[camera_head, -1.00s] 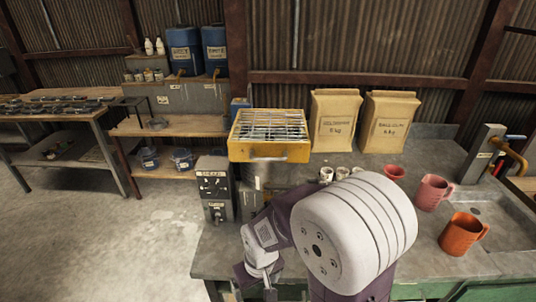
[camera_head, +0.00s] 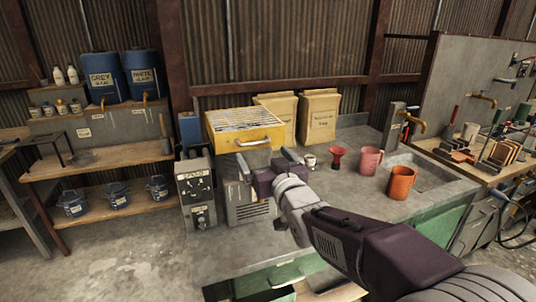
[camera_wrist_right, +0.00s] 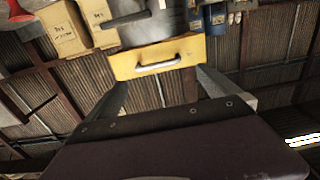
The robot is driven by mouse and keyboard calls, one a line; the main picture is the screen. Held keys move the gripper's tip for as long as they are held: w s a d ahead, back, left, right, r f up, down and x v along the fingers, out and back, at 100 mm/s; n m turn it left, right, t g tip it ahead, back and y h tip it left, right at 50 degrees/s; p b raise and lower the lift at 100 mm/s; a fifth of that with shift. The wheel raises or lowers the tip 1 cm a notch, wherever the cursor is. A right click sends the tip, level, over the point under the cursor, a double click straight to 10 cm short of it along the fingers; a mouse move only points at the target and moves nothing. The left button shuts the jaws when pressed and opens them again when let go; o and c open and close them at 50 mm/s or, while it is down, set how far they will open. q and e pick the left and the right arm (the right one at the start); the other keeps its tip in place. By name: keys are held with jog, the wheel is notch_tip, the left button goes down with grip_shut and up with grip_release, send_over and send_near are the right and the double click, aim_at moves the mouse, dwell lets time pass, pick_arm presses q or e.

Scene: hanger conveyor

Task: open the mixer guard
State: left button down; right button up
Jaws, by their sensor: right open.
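The mixer guard (camera_head: 243,137) is a yellow frame with a wire grid on top and a pale bar handle (camera_head: 253,143) on its front. It looks lowered flat over the grey mixer body (camera_head: 248,211). In the right wrist view the yellow front (camera_wrist_right: 185,51) and handle (camera_wrist_right: 158,65) lie straight ahead, between the finger directions. My right gripper (camera_head: 267,162) is open just in front of and below the handle. Its two fingers (camera_wrist_right: 162,80) stand apart with nothing between them, and I see no contact. My left gripper is not in view.
A grey control box (camera_head: 197,193) stands left of the mixer. Two paper bags (camera_head: 319,116) stand behind. The sink (camera_head: 433,174) is beyond.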

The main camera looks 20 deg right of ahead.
aim_at(255, 144)
jog(key=w+p, duration=0.2)
jog(key=w, duration=0.7)
jog(key=shift+w+f, duration=0.1)
jog(key=shift+w, duration=0.1)
